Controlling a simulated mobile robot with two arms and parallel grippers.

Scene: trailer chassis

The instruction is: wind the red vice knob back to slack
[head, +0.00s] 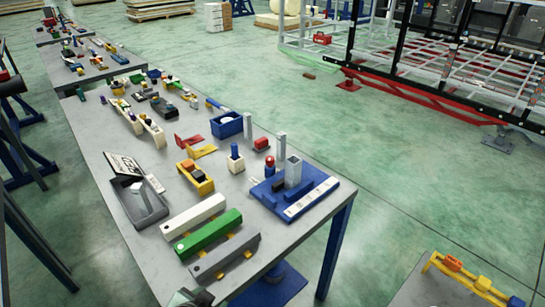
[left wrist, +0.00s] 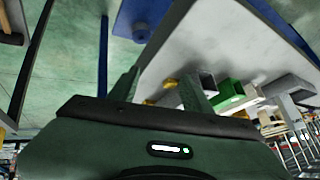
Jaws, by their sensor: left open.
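A small red ball-shaped knob (head: 269,160) stands at the left side of a blue fixture plate (head: 318,185) near the table's right edge. An upright grey square tube (head: 293,172) stands on the same plate, just right of the knob. My left gripper (left wrist: 158,88) shows in the left wrist view with its two fingers apart and nothing between them. In the head view, a dark green part at the bottom edge looks like it, well short of the knob. I cannot make out the knob in the left wrist view. My right gripper is not in view.
White, green (head: 209,236) and dark grey bars lie on the near part of the grey table (head: 95,185). A grey open case (head: 140,202), a yellow tray (head: 194,177) and a blue bin (head: 227,125) stand beyond.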

